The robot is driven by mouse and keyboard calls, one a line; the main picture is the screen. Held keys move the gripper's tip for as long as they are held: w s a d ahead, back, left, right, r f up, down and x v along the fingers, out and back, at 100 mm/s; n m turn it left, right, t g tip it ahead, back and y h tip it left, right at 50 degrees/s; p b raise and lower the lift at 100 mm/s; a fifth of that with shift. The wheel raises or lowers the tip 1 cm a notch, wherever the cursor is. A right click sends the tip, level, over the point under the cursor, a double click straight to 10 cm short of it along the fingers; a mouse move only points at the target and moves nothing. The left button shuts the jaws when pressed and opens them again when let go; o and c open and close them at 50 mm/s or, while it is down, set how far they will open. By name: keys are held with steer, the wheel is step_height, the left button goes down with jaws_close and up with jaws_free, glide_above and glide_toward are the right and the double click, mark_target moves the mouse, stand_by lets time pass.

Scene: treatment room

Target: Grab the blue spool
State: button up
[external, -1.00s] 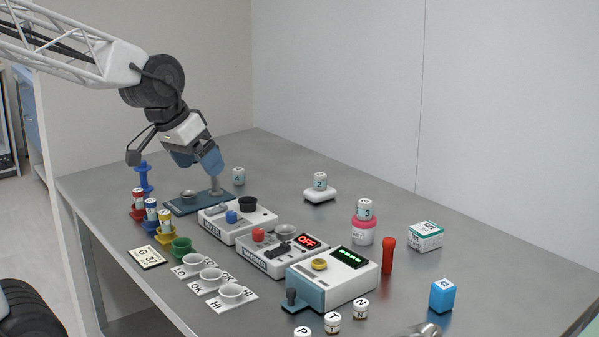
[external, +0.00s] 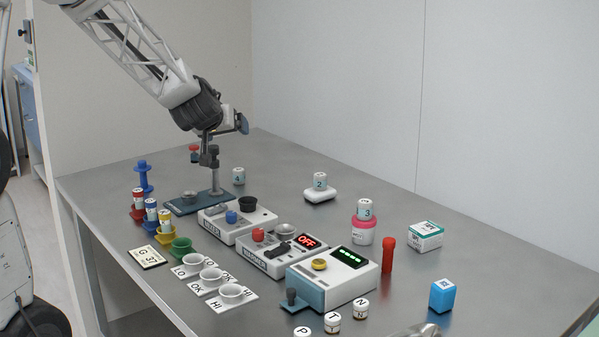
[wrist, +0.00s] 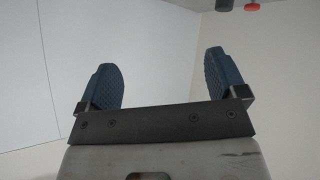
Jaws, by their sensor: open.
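The blue spool (external: 143,176) stands upright at the back left of the table, behind the row of small labelled bottles. My gripper (external: 242,123) is in the air above the back of the table, to the right of the spool and well apart from it. It points to the right, away from the spool. In the wrist view, my gripper's two blue fingers (wrist: 163,82) are spread apart with only wall behind them. The spool does not show in the wrist view.
A stand with a blue base (external: 183,206) and upright post is below my gripper. Labelled bottles (external: 151,210), a green cup (external: 181,248) and white devices (external: 237,222) fill the middle.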

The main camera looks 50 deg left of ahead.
steer(key=a+f+n+g+y, duration=0.2)
steer(key=a+f+y, duration=0.1)
steer(key=a, duration=0.5)
steer(key=a+f+n+g+y, duration=0.15)
steer(key=a+f, duration=0.25)
steer(key=a, duration=0.4)
steer(key=n+g+y, duration=0.4)
steer(key=n+g, duration=0.1)
steer(key=g, duration=0.1)
glide_toward(143, 162)
steer(key=a, duration=0.3)
steer(key=shift+f, duration=0.4)
steer(key=shift+x, duration=1.35)
steer(key=shift+a, duration=0.1)
steer(key=shift+x, duration=2.55)
steer(key=shift+f, duration=0.15)
steer(key=shift+c, duration=0.5)
